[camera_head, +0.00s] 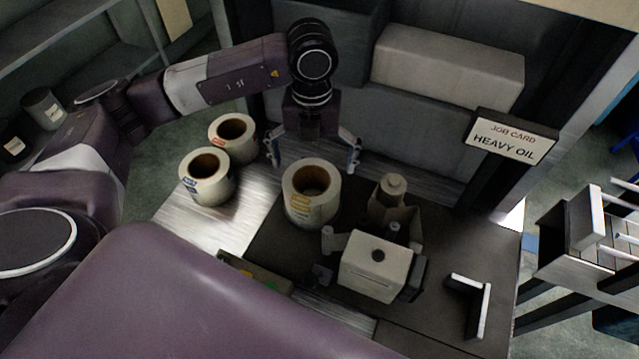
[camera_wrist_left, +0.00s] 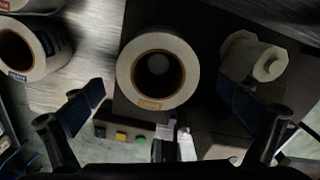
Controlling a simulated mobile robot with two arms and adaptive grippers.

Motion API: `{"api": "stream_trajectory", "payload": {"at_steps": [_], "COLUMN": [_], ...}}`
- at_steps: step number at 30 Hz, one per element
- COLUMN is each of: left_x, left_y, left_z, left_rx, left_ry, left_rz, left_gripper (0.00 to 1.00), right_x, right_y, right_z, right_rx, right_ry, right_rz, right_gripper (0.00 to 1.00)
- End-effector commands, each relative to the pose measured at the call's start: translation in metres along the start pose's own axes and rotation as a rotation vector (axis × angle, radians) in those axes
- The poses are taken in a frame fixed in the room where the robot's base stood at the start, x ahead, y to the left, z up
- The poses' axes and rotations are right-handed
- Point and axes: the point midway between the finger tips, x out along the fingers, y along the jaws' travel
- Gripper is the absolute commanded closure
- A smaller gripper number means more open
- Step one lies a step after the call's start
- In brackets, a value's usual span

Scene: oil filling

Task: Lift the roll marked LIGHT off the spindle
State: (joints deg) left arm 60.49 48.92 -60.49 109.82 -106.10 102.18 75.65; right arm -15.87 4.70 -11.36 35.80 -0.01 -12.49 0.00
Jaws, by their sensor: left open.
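A white roll with a brown core and a yellow-orange label (camera_head: 299,208) stands upright on the dark machine top. In the left wrist view this roll (camera_wrist_left: 184,55) shows from above, with a pale round end, likely the spindle, inside its core. Its label is too small to read, so I cannot confirm LIGHT. My left gripper (camera_head: 313,164) is open and empty, pointing down above and slightly behind the roll. In the left wrist view its fingers (camera_wrist_left: 163,94) are spread apart, one to each side of the roll, not touching it. My right gripper is not in view.
Two similar rolls stand to the left, one with a blue label (camera_head: 209,190) and one with a red label (camera_head: 236,146). A pale boxy unit (camera_head: 376,268) and a capped fitting (camera_head: 392,188) stand right of the roll. A card (camera_head: 510,142) reads JOB CARD, HEAVY OIL.

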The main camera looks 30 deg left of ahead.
Motion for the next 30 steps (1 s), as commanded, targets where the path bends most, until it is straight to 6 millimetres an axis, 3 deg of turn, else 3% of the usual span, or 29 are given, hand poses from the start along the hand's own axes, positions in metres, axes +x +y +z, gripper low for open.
{"api": "stream_trajectory", "payload": {"at_steps": [11,16,24,30], "left_x": [0.043,0.065,0.07,0.07], "left_y": [0.002,0.001,0.001,0.001], "left_z": [-0.002,-0.002,-0.001,-0.001], "left_rx": [0.001,0.002,0.003,0.003], "left_ry": [0.006,0.004,0.001,0.002], "left_rz": [0.002,-0.001,-0.003,-0.003], "left_gripper": [0.0,0.0,0.0,0.21], "right_x": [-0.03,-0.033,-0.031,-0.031], "right_y": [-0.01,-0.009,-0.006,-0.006], "right_z": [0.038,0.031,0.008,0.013], "right_rx": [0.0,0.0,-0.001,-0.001], "right_ry": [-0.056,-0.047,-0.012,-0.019], "right_rz": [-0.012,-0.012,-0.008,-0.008], "right_gripper": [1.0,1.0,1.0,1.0]}}
